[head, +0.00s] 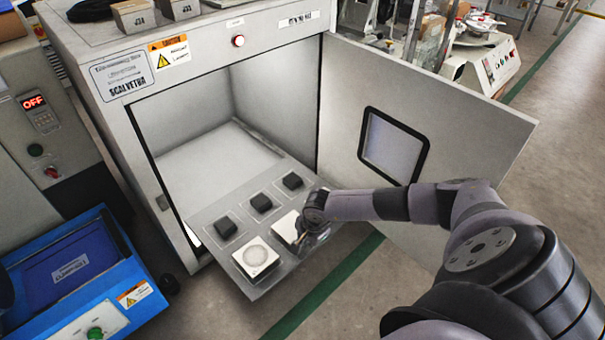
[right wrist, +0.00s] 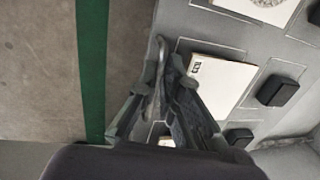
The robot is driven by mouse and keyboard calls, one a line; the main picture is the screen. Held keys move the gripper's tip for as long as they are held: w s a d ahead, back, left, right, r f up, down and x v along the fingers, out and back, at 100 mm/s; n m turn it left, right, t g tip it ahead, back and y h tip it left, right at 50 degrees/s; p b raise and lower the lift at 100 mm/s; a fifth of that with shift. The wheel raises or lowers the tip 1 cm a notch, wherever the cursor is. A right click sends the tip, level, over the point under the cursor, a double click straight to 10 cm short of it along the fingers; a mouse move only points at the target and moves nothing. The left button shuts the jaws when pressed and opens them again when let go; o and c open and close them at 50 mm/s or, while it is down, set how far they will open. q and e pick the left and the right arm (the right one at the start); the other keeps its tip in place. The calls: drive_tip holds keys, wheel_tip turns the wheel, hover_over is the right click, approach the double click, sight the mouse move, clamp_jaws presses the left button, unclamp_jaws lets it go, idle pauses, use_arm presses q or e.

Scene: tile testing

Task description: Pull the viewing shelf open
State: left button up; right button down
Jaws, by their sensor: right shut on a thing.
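The viewing shelf (head: 207,213) is a grey panel sticking out of the front of the open white test cabinet (head: 75,45). It carries two pale tiles, one with a round pattern (head: 256,254) and a plainer one (head: 287,228), and several black blocks (head: 261,202). My right gripper (head: 304,238) is at the shelf's front right edge, partly hidden by its own wrist. In the right wrist view its fingers (right wrist: 165,72) are closed around a thin metal handle (right wrist: 157,80) on the shelf's edge. My left gripper is not in view.
The cabinet door (head: 455,95), with a dark-framed window, stands wide open to the right, behind my right arm. A blue machine (head: 75,270) stands at the lower left. The floor in front of the shelf is clear, with a green line (head: 325,290).

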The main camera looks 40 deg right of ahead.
drive_tip(key=c, duration=1.8)
unclamp_jaws()
drive_tip(key=shift+o, duration=0.2)
drive_tip(key=shift+r, duration=0.1)
wheel_tip(320, 180, up, 12)
drive_tip(key=s, duration=0.2)
drive_tip(key=shift+s+f, duration=0.15)
drive_tip(key=shift+f, duration=0.05)
drive_tip(key=shift+d, duration=0.1)
